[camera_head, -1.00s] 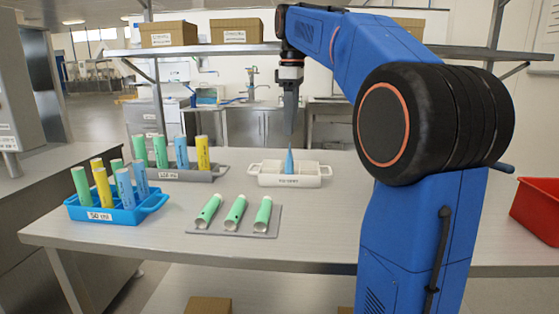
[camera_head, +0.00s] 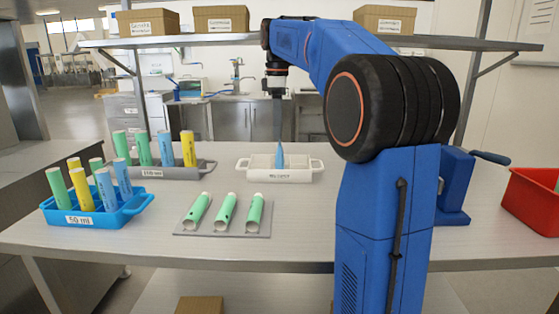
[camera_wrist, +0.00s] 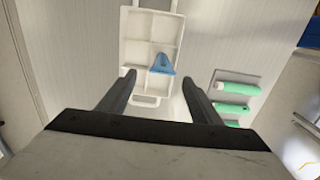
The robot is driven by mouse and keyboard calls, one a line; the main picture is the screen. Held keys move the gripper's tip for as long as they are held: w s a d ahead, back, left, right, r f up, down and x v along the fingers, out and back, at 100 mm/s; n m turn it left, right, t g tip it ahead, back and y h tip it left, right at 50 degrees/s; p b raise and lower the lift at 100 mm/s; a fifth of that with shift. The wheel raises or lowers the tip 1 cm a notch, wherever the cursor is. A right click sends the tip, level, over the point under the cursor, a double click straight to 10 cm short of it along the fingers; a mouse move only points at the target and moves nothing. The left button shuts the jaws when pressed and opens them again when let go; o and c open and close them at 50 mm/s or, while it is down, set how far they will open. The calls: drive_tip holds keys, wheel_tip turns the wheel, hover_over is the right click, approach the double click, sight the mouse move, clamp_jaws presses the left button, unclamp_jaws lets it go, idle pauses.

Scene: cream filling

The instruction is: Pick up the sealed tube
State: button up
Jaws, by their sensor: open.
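A blue tube (camera_head: 280,158) with a wedge-shaped, pinched top stands in a compartment of the white divided tray (camera_head: 257,177). In the wrist view the blue tube (camera_wrist: 161,65) is in the tray's right column, with its wide flat edge toward me. My gripper (camera_head: 278,136) points straight down above the tube, seen edge-on in the head view. In the wrist view my gripper (camera_wrist: 159,79) has its two fingers wide apart with nothing between them. The tube shows just beyond the fingertips, roughly centred. The gap in height is hard to judge.
A grey plate (camera_head: 180,232) holds green tubes in front. A blue rack (camera_head: 130,212) and a grey rack (camera_head: 202,171) hold upright tubes at left. A blue device with a lever (camera_head: 455,190) and a red bin (camera_head: 531,200) are at right. A shelf (camera_head: 440,43) spans behind.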

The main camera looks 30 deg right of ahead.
sight(280, 158)
drive_tip(key=f, duration=0.5)
drive_tip(key=shift+s+d, duration=0.1)
drive_tip(key=shift+s, duration=0.25)
drive_tip(key=c, duration=1.4)
